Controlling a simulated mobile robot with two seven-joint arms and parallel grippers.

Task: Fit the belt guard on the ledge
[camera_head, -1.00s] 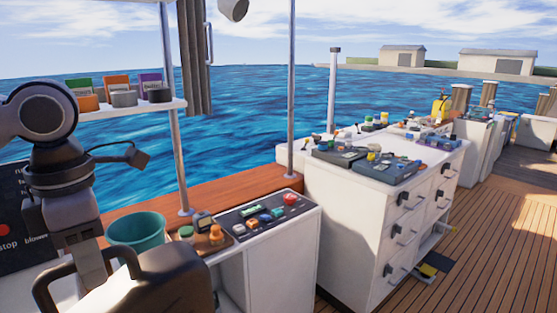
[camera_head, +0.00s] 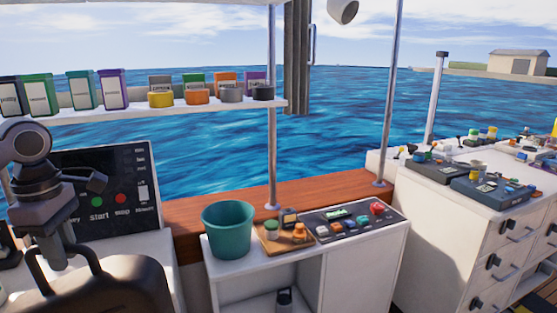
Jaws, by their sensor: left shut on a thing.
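My left gripper (camera_head: 52,250) is at the lower left, its fingers pointing down. It is shut on the handle of a large dark, rounded piece, which looks like the belt guard (camera_head: 110,290). The guard's lower part is cut off by the bottom edge of the picture. It hangs in front of a white console. No ledge for the guard can be made out in this view. My right gripper is not in view.
A teal bucket (camera_head: 228,230) stands on a white cabinet (camera_head: 245,280), beside a control panel (camera_head: 352,222). A black start/stop screen (camera_head: 110,175) is behind my arm. A shelf (camera_head: 120,112) holds colored boxes. White drawers (camera_head: 430,240) stand at the right, and metal posts rise from the wooden rail.

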